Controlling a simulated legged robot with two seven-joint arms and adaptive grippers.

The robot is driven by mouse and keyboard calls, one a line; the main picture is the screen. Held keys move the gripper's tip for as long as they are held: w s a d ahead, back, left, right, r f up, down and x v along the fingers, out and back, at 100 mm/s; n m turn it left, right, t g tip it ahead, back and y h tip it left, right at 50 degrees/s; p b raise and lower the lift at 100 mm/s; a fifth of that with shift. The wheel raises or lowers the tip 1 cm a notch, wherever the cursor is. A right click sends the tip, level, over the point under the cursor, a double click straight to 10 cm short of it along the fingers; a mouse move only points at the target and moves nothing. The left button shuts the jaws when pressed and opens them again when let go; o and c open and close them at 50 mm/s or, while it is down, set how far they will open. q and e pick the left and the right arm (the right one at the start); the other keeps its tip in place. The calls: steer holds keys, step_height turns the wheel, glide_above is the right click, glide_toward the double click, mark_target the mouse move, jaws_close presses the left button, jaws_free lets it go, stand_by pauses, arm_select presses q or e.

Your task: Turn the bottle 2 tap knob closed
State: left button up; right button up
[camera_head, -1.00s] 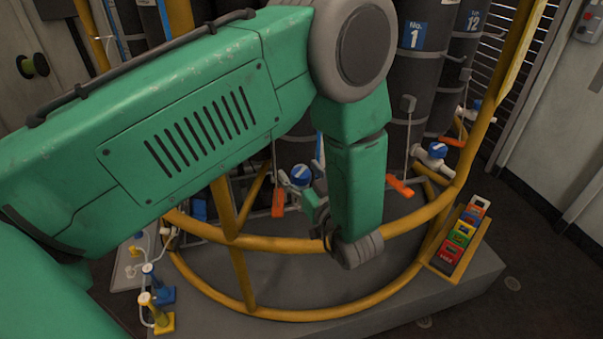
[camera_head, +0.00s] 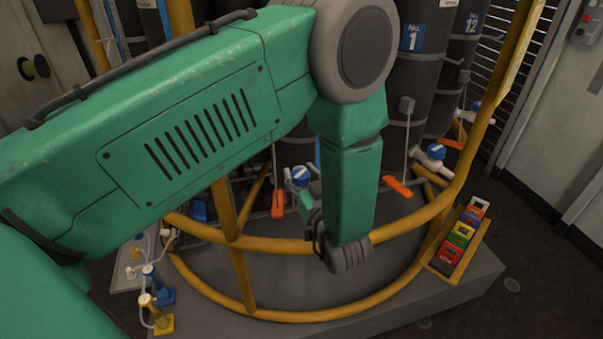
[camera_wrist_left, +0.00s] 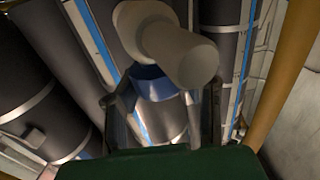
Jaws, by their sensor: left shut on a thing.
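A blue tap knob (camera_head: 301,175) with a white mark sits on a white tap low among the dark bottles, left of my forearm in the head view. My left gripper (camera_head: 301,186) is shut on this knob. In the left wrist view the blue knob (camera_wrist_left: 150,72) shows between the two fingers (camera_wrist_left: 163,110), with the pale tap body (camera_wrist_left: 175,45) in front of it. The bottle's number label is hidden behind my arm, so I cannot read which bottle this is.
A yellow rail (camera_head: 290,246) curves in front of the bottles, close to my wrist. Bottle No. 1 (camera_head: 400,95) stands to the right, with another blue-knobbed tap (camera_head: 436,152) nearby. An orange handle (camera_head: 278,204) hangs beside the gripped tap. Coloured padlocks (camera_head: 461,235) sit at the right.

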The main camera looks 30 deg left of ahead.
arm_select(q)
steer(key=m+t+h, duration=0.2)
steer(key=t, duration=0.1)
steer(key=shift+m+h, duration=0.3)
steer(key=shift+h, duration=0.1)
steer(key=shift+m+t+h, duration=0.8)
steer(key=shift+h, duration=0.2)
steer(key=m+t+h+b, duration=0.1)
steer(key=m+t+h, duration=0.1)
steer(key=h, duration=0.3)
steer(key=shift+m, duration=0.8)
steer(key=shift+w+r+m+t+h+b, duration=0.1)
steer(key=shift+m+t+h+b, duration=0.5)
steer(key=shift+m+h, duration=1.3)
steer(key=shift+n+h, duration=0.3)
steer(key=shift+h, duration=0.3)
steer(key=o, duration=1.2)
steer(key=shift+w, duration=0.1)
